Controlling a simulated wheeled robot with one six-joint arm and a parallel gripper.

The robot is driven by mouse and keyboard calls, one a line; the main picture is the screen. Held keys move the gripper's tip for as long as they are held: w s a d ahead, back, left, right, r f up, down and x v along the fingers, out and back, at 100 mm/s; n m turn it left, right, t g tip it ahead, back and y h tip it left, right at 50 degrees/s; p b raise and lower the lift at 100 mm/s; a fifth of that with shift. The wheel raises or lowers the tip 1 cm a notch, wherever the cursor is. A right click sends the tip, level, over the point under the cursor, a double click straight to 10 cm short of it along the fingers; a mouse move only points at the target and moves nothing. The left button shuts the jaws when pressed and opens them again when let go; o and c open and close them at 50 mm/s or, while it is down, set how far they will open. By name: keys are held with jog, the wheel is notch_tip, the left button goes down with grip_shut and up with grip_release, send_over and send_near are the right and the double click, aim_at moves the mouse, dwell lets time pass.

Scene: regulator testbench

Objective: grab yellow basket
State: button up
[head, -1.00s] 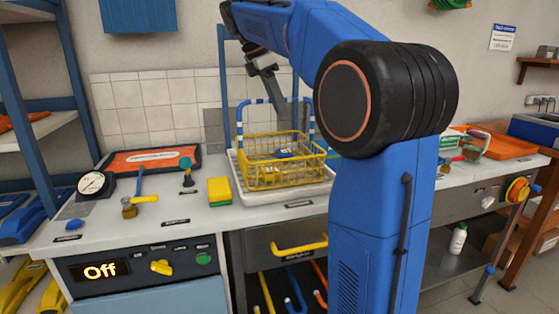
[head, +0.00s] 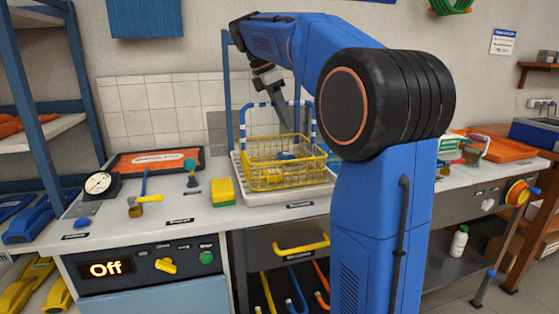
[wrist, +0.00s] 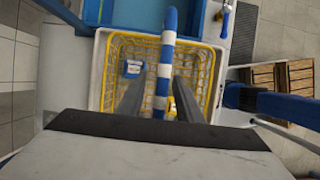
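The yellow wire basket (head: 285,176) stands upright in a white tray (head: 236,170) on the bench. Its blue-and-white striped handle (head: 242,125) stands up as an arch over it. The yellow basket (wrist: 205,75) lies below the fingers. I cannot tell whether they touch the handle. A small blue-and-white item (wrist: 132,67) lies in the basket.
A yellow-green sponge (head: 222,191) lies just left of the tray. A gauge (head: 101,184), an orange-black board (head: 155,161) and small tools lie further left.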

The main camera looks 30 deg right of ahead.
dwell(0.3)
grip_shut()
dwell(1.3)
